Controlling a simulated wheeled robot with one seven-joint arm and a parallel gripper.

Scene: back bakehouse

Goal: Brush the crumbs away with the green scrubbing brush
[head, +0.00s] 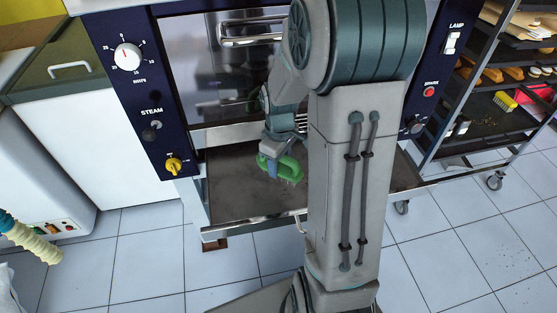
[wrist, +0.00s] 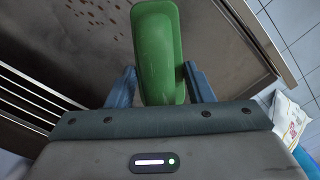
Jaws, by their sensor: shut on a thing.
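My gripper (head: 272,158) is shut on the green scrubbing brush (head: 288,169), low over the pulled-out dark shelf (head: 232,192) beneath the oven. In the wrist view the brush's green back (wrist: 158,50) lies between my two blue-grey fingers (wrist: 160,88); its bristles are hidden there. Dark crumbs (wrist: 106,22) are scattered on the shelf at the upper left of the wrist view. In the head view they are too small to make out, and my arm covers part of the shelf. I cannot tell whether the bristles touch the shelf.
The oven front (head: 127,57) with knobs stands behind the shelf. A wheeled rack (head: 458,150) at right holds bread, a yellow brush (head: 505,101) and a specked tray. Specks (head: 515,268) also lie on the tiled floor at right. A ribbed hose (head: 30,240) is at left.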

